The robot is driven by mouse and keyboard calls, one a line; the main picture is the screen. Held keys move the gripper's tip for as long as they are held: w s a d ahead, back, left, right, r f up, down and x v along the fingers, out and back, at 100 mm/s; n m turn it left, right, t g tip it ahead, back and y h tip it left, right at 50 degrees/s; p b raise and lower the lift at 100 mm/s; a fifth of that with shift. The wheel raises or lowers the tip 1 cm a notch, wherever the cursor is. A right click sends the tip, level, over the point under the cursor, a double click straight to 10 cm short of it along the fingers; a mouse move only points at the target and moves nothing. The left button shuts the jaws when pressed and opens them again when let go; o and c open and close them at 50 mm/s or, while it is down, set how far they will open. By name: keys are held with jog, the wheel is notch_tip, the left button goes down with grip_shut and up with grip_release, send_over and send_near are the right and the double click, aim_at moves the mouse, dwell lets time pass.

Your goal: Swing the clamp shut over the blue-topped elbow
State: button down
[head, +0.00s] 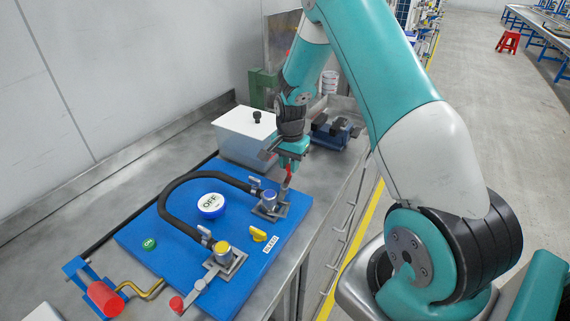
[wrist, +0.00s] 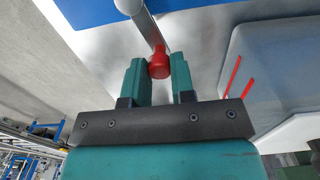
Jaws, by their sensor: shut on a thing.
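The blue-topped elbow (head: 269,196) sits on a grey bracket at the far right part of the blue board, with the black hose joined to it. Its clamp has a red knob (head: 289,178) just behind and right of the elbow. The red knob also shows in the wrist view (wrist: 159,64), on the end of a grey clamp arm (wrist: 142,22). My gripper (head: 288,166) is shut on this knob, one finger on each side. The clamp's pivot is too small to make out.
A yellow-topped elbow (head: 222,247) stands nearer, its clamp's red knob (head: 176,304) off to the left. A white-lidded box (head: 243,124) and a dark blue vise (head: 335,130) stand behind.

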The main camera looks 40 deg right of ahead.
jog(key=shift+s+d+m, duration=0.2)
jog(key=shift+s+m, duration=0.15)
jog(key=shift+m, duration=0.4)
jog(key=shift+s+d+m, duration=0.15)
jog(key=shift+s+m, duration=0.15)
jog(key=shift+m, duration=0.45)
jog(key=c, duration=1)
grip_release()
jog(key=shift+o, duration=0.2)
jog(key=shift+r, duration=0.15)
notch_tip(320, 180, up, 17)
jog(key=b, duration=0.2)
jog(key=shift+r, duration=0.1)
